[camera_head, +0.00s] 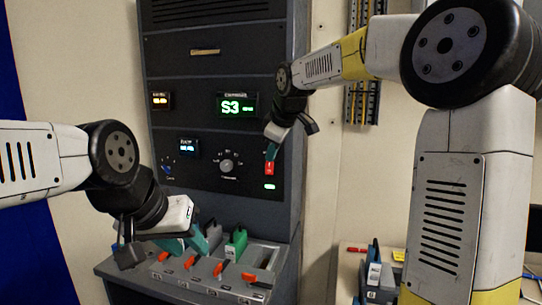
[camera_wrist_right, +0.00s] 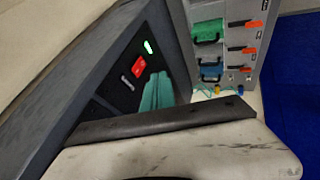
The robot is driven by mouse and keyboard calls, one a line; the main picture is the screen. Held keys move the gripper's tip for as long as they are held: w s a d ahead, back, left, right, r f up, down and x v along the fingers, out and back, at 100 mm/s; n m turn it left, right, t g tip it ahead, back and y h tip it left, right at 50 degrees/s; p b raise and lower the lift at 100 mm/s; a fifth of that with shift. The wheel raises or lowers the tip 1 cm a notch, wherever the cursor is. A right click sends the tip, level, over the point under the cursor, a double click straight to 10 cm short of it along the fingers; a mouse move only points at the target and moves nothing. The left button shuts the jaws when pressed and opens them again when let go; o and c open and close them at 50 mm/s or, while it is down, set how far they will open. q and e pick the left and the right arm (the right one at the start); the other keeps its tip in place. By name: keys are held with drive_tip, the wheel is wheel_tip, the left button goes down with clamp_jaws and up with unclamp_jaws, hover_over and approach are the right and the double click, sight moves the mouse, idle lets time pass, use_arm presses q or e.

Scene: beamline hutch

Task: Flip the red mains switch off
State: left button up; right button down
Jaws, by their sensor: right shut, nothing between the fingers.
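The red mains switch (camera_head: 269,168) sits at the lower right of the dark rack panel, above a small green-lit indicator. In the right wrist view the red switch (camera_wrist_right: 139,66) shows just beyond the fingertips, beside the green light. My right gripper (camera_head: 271,152) is shut and empty, its teal fingers pointing down just above the switch. The fingers also show together in the right wrist view (camera_wrist_right: 158,92). I cannot tell whether they touch the switch. My left gripper (camera_head: 185,243) is low at the left, over the sloped console; its finger gap is unclear.
The rack panel (camera_head: 200,125) carries a green "S3" display (camera_head: 237,105) and a round knob (camera_head: 228,164). A side table with tools (camera_head: 380,280) stands at the right.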

sight(270, 166)
drive_tip(key=w+f, duration=0.4)
drive_tip(key=w, duration=0.1)
drive_tip(key=w+f, duration=0.2)
drive_tip(key=f, duration=0.1)
drive_tip(key=shift+w+a, duration=0.15)
drive_tip(key=shift+a, duration=0.2)
drive_tip(key=shift+w+d, duration=0.15)
drive_tip(key=shift+w, duration=0.25)
drive_tip(key=shift+w+f, duration=0.1)
drive_tip(key=shift+w, duration=0.05)
drive_tip(key=shift+r, duration=0.9)
